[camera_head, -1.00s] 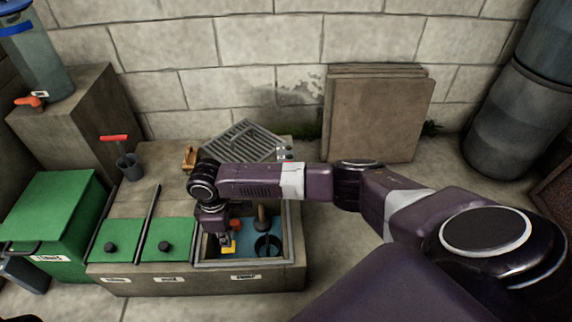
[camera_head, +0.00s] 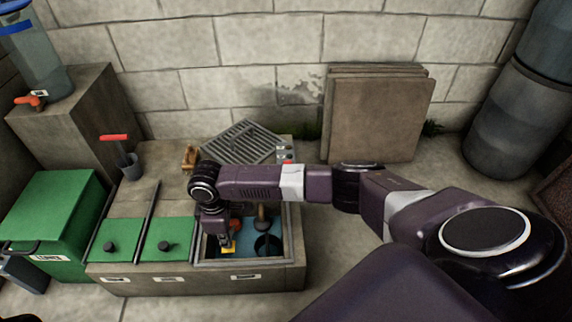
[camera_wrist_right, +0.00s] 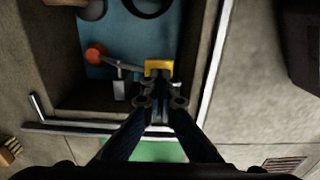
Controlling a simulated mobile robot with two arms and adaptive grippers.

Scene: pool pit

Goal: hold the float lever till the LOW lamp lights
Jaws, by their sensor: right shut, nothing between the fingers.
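The float lever's yellow end plate (camera_head: 229,246) is inside the open pit, low on its left side. In the right wrist view the yellow plate (camera_wrist_right: 158,67) joins a thin grey rod leading to an orange ball float (camera_wrist_right: 96,53). My right gripper (camera_wrist_right: 160,92) is shut and empty, its tips at the yellow plate's near edge; contact looks likely, but the exact touch is hidden. In the head view my right gripper (camera_head: 226,238) reaches down into the pit. A small lamp panel (camera_head: 283,153) behind the pit shows a red spot; its lettering is unreadable. My left gripper is out of view.
The pit's rim (camera_head: 245,264) surrounds the gripper closely. Green lids (camera_head: 168,240) lie to the left. A round dark opening (camera_head: 267,245) is on the pit's right side.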

